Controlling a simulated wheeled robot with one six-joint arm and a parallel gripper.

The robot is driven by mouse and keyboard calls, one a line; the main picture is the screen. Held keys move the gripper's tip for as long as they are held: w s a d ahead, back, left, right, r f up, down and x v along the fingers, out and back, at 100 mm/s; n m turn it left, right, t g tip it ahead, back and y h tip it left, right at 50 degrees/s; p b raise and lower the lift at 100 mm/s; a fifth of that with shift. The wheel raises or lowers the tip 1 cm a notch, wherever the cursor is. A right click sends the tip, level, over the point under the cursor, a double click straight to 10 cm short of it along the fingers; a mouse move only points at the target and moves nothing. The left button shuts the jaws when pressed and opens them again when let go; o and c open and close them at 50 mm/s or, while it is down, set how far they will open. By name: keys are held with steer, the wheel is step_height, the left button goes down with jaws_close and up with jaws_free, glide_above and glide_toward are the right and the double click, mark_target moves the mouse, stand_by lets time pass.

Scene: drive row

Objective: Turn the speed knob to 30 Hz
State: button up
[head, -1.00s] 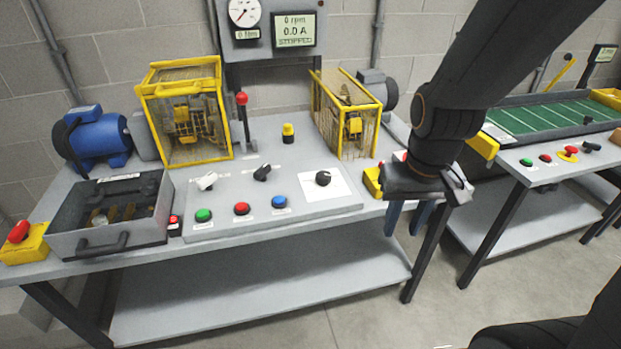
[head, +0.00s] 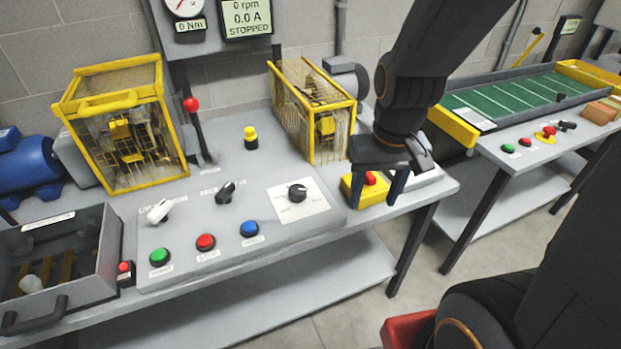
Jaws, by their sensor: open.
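The speed knob appears to be the black round knob (head: 297,192) on a white square plate (head: 316,207) at the right end of the grey control panel (head: 185,262). Its scale marks are too small to read. My gripper (head: 376,203) is open and points down, to the right of the knob and apart from it. Its two blue fingers hang in front of a yellow box with a red button (head: 369,178). The display (head: 246,17) reads 0 rpm, 0.0 A, STOPPED.
Green (head: 160,257), red (head: 206,242) and blue (head: 249,229) buttons line the panel front. A white switch (head: 158,210) and a black selector (head: 226,192) sit behind them. A yellow cage (head: 315,112) stands behind the knob. Another bench (head: 520,150) stands at right.

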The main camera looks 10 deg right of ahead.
steer(key=shift+o, duration=0.2)
steer(key=shift+w+a+m, duration=0.25)
steer(key=shift+w+m, duration=0.15)
steer(key=shift+m, duration=0.5)
steer(key=m+t+y+p, duration=0.1)
steer(key=m+y+p, duration=0.25)
steer(key=m, duration=1.95)
glide_toward(298, 189)
steer(key=f, duration=0.1)
steer(key=shift+t, duration=0.3)
steer(key=b+x, duration=0.1)
steer(key=x, duration=0.6)
steer(key=shift+s+a+f+b, duration=0.1)
steer(key=shift+a+f+b, duration=0.05)
steer(key=shift+a+b, duration=0.2)
steer(key=shift+c, duration=0.5)
steer(key=c, duration=1)
steer(key=shift+o, duration=0.2)
